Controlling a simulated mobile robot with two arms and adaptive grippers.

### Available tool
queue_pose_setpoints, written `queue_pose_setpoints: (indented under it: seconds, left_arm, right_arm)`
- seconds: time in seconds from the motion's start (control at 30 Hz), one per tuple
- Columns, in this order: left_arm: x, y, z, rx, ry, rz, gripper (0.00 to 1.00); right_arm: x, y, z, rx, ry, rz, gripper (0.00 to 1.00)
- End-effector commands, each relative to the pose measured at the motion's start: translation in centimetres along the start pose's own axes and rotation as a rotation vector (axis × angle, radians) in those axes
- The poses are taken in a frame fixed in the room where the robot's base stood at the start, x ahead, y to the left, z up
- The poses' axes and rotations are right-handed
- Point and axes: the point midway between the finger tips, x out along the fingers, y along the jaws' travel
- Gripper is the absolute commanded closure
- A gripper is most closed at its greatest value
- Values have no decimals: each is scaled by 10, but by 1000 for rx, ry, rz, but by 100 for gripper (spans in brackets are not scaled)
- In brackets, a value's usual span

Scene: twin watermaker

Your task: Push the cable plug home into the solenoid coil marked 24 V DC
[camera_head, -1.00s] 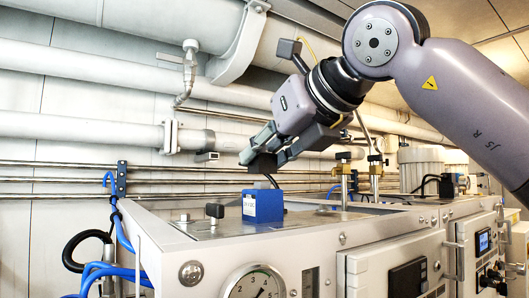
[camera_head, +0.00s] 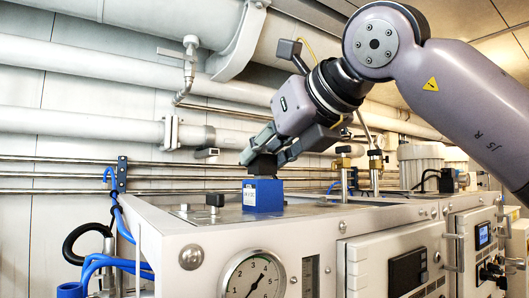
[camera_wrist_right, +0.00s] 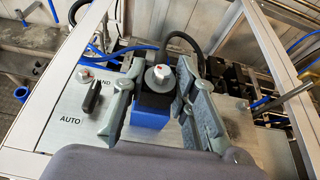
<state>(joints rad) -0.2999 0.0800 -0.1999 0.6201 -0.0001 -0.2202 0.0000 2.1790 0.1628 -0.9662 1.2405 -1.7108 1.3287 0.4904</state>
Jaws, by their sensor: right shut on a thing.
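The blue solenoid coil (camera_head: 263,197) stands on the cabinet top, with a small white label on its side whose print is too small to read. My right gripper (camera_head: 263,155) is directly above it, shut on the black cable plug (camera_head: 266,168). The plug's underside appears to meet the coil's top; how deep it sits cannot be told. In the right wrist view the fingers flank the plug (camera_wrist_right: 153,100), which has a grey round fitting on top, and the blue coil (camera_wrist_right: 148,119) shows beside it. A black cable (camera_wrist_right: 188,42) curves away behind. My left gripper is not in view.
A black selector knob (camera_wrist_right: 93,97) marked AUTO stands beside the coil. A pressure gauge (camera_head: 252,279) is on the cabinet front. Brass valve fittings (camera_head: 343,163) stand right of the gripper. Pipes run along the wall behind.

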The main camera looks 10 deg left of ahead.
Motion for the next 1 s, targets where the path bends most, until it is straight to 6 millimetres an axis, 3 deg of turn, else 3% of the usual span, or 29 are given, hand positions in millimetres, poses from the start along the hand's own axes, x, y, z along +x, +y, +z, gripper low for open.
queue_pose_setpoints:
  seconds: [0.33,0.37,0.6,0.7,1.0]
  left_arm:
    - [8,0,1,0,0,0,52]
    - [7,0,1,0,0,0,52]
    - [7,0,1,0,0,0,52]
    - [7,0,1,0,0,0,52]
    - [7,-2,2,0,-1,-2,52]
  right_arm:
    - [4,0,-8,0,1,0,94]
    - [3,0,-8,0,1,0,72]
    - [3,0,-7,0,1,0,56]
    - [3,0,-7,0,1,0,50]
    - [2,0,-7,0,0,0,50]
